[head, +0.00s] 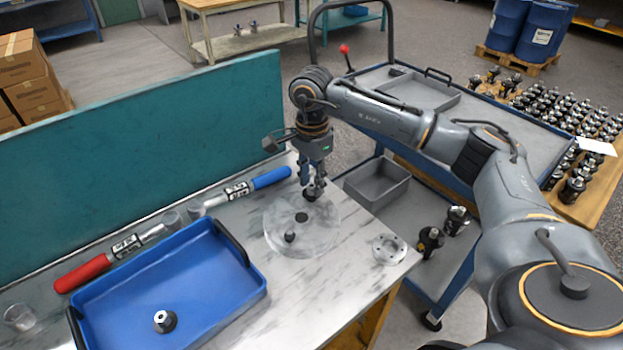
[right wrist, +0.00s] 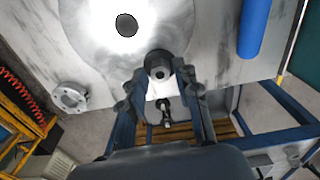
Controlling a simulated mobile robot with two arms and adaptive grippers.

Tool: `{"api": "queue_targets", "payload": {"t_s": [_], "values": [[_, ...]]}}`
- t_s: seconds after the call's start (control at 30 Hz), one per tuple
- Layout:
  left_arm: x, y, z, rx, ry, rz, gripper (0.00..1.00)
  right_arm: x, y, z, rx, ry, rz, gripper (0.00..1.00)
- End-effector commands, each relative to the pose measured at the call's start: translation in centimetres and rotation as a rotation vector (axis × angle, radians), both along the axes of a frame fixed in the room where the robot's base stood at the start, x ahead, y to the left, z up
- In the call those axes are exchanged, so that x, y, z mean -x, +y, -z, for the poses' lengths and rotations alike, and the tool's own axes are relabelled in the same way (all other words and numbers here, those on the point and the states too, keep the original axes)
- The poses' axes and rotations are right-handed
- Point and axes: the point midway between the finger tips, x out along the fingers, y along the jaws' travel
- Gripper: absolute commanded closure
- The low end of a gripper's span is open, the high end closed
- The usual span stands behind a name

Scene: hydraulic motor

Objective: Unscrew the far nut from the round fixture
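The round fixture (head: 328,236) is a pale, see-through disc on the metal bench; its surface also shows in the right wrist view (right wrist: 90,30). A dark near nut (head: 290,237) stands on its near side, and a dark round spot (head: 301,217) marks its middle. The dark far nut (head: 311,197) is at the disc's far edge, partly hidden by my right gripper (head: 313,188). In the right wrist view the far nut (right wrist: 158,66) lies between my two fingertips (right wrist: 160,76). I cannot tell whether they press on it. My left gripper is out of view.
A blue tray (head: 245,290) left of the fixture holds a dark conical part with a pale top (head: 165,321). Red-handled (head: 83,273) and blue-handled (head: 270,178) tools lie behind it. A pale flange (head: 389,249) sits near the bench's right edge. A cart with a grey bin (head: 376,183) stands beyond.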

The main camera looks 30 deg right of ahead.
Motion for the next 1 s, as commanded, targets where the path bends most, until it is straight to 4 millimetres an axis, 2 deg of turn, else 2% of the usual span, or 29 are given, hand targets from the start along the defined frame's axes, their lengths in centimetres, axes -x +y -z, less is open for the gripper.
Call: {"api": "queue_targets", "payload": {"t_s": [0.03,0.13,0.17,0.37,0.6,0.7,1.0], "values": [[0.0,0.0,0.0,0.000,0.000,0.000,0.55,0.0,0.0,0.0,0.000,0.000,0.000,0.78],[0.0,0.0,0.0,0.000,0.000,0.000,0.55,0.0,0.0,0.0,0.000,0.000,0.000,0.98],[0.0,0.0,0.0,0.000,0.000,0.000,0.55,0.0,0.0,0.0,0.000,0.000,0.000,1.00],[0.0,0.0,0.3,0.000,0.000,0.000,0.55,0.0,0.0,0.1,0.000,0.000,-0.071,1.00],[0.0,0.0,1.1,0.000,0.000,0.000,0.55,0.0,0.0,0.0,0.001,0.000,-0.400,1.00],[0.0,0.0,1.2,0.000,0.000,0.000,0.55,0.0,0.0,0.0,0.001,0.001,-0.479,1.00],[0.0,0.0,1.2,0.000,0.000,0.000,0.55,0.0,0.0,-0.1,0.000,0.001,-0.504,1.00]]}}
